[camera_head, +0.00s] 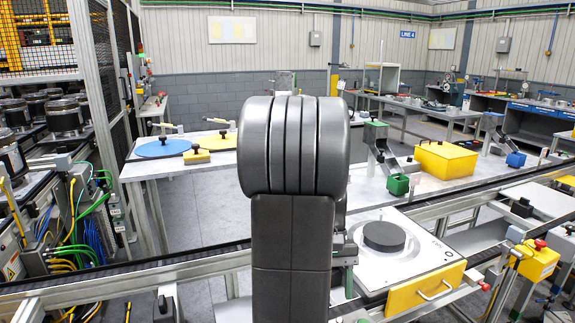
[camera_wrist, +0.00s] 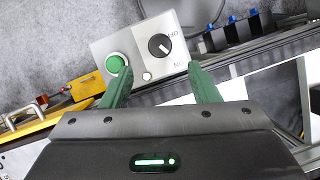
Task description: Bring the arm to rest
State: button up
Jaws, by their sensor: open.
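My arm (camera_head: 292,180) stands upright and large in the middle of the head view, its dark grey links hiding what is behind them. My gripper (camera_wrist: 160,67) shows in the wrist view with two green fingers spread apart and nothing between them. Beyond the fingertips is a grey control box (camera_wrist: 138,42) with a green button and a black rotary knob. The fingers overlap its lower edge in the picture; I cannot tell whether they touch it. In the head view the gripper cannot be made out behind the arm.
A white machine with a round dark disc (camera_head: 384,236) and a yellow handled front (camera_head: 425,290) stands right of my arm. Rails cross in front. Cabling and machinery (camera_head: 75,230) fill the left.

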jog(key=x, duration=0.8)
jog(key=shift+f, duration=0.15)
jog(key=v, duration=1.4)
jog(key=shift+n, duration=0.3)
jog(key=x, duration=1.4)
jog(key=shift+s+a+f, duration=0.1)
jog(key=shift+f, duration=0.05)
jog(key=n+h+b, duration=0.1)
jog(key=n, duration=0.2)
jog(key=n+t+h+b, duration=0.1)
jog(key=n, duration=0.2)
jog(key=shift+a+b, duration=0.2)
jog(key=shift+b, duration=0.1)
jog(key=n+t+b, duration=0.1)
jog(key=n, duration=0.2)
jog(key=n+h+b, duration=0.1)
jog(key=n, duration=0.1)
jog(key=shift+s+a+n+t+h+b, duration=0.1)
jog(key=shift+s+n+t+h+b, duration=0.2)
jog(key=shift+n+t, duration=0.1)
jog(key=p+v, duration=0.1)
jog(key=v, duration=0.7)
jog(key=shift+w+f, duration=0.1)
jog(key=shift+f, duration=0.05)
